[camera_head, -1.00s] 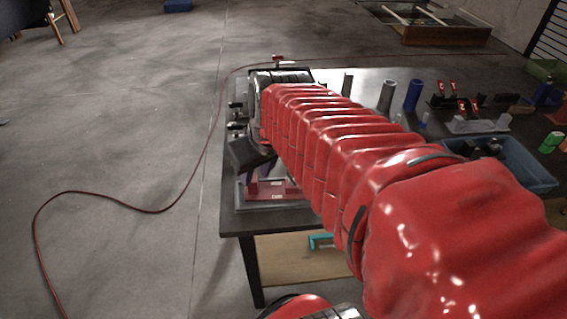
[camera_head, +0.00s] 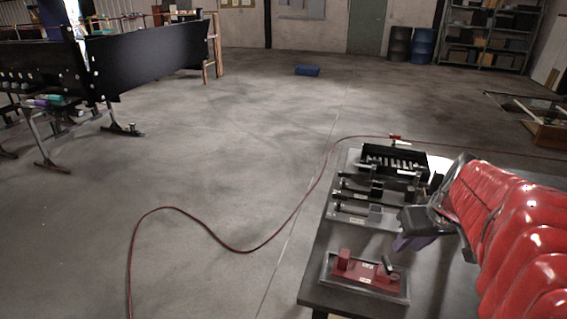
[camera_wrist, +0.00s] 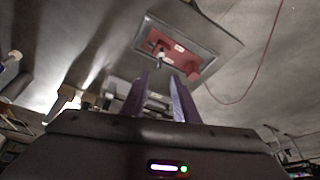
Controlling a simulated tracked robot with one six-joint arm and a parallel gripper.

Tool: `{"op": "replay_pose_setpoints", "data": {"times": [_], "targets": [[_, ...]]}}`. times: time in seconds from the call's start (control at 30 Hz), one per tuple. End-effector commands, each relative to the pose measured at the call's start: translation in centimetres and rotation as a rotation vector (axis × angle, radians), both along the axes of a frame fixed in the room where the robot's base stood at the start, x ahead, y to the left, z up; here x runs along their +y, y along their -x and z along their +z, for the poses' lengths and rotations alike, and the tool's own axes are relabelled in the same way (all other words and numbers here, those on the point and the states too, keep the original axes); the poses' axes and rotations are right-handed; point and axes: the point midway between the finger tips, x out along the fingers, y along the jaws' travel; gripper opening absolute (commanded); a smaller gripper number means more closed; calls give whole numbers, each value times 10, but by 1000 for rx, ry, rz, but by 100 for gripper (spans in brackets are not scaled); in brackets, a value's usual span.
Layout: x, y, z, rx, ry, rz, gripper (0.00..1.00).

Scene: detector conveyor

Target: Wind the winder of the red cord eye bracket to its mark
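The red bracket (camera_head: 365,270) is a low red plate with white labels, lying in a shallow grey tray (camera_head: 398,294) at the table's near corner. A red block (camera_head: 343,258) stands at its left end. A dark, upright winder handle (camera_head: 387,265) is near its right end. In the wrist view the red plate (camera_wrist: 178,52) shows beyond my fingertips. My gripper (camera_wrist: 161,82) has two purple fingers spread apart with nothing between them. In the head view my gripper (camera_head: 410,243) hangs above and to the right of the bracket, apparently apart from it. I cannot make out the mark.
Behind the bracket, clamp-like fixtures (camera_head: 360,200) and a black rack (camera_head: 393,160) stand on the dark table (camera_head: 318,262). A small red piece (camera_head: 395,138) sits at the far edge. A red cord (camera_head: 240,248) runs over the open floor at left.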

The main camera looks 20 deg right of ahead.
Motion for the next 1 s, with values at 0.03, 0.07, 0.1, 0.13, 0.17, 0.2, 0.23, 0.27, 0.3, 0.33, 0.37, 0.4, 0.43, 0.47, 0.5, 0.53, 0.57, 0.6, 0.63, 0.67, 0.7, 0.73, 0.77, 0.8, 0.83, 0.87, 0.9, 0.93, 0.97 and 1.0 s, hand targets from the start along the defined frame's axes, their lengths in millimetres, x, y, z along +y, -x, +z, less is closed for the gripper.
{"op": "replay_pose_setpoints", "data": {"times": [0.03, 0.07, 0.1, 0.13, 0.17, 0.2, 0.23, 0.27, 0.3, 0.33, 0.37, 0.4, 0.43, 0.47, 0.5, 0.53, 0.57, 0.6, 0.63, 0.67, 0.7, 0.73, 0.77, 0.8, 0.83, 0.87, 0.9, 0.93, 0.97, 1.0], "targets": [[0, -1, -2, 1, -1, 0, 27], [0, -1, -3, 1, -1, 0, 27], [0, -2, -5, 2, -1, 0, 27], [0, -3, -7, 1, -2, 1, 27], [0, -4, -10, 1, -2, 1, 27], [-1, -5, -13, 2, -2, 2, 27], [-1, -6, -17, 3, -2, 2, 27], [-1, -8, -21, 3, -3, 2, 27], [-2, -10, -26, 4, -2, 2, 27], [-2, -11, -30, 4, -4, 2, 27], [-2, -13, -34, 4, -3, 3, 27], [-3, -15, -39, 3, -3, 3, 27], [-3, -17, -43, 3, -3, 2, 27], [-4, -18, -47, 2, -3, 2, 27], [-4, -20, -52, 3, -4, 1, 27], [-4, -22, -56, 3, -4, 1, 27], [-5, -24, -59, 2, -3, 1, 27], [-5, -25, -64, 3, -4, 1, 27], [-6, -27, -68, 3, -4, 1, 27], [-6, -28, -72, 3, -3, 2, 27], [-6, -30, -77, 4, -4, 2, 27], [-7, -31, -80, 4, -2, 3, 27], [-7, -33, -83, 3, -3, 3, 27], [-7, -35, -88, 2, -3, 3, 27], [-8, -37, -91, 2, -3, 2, 27], [-8, -38, -94, 3, -3, 2, 27], [-9, -40, -99, 2, -3, 2, 27], [-9, -41, -102, 3, -2, 2, 27], [-9, -42, -106, 3, -3, 2, 27], [-10, -44, -109, 2, -3, 3, 27]]}}
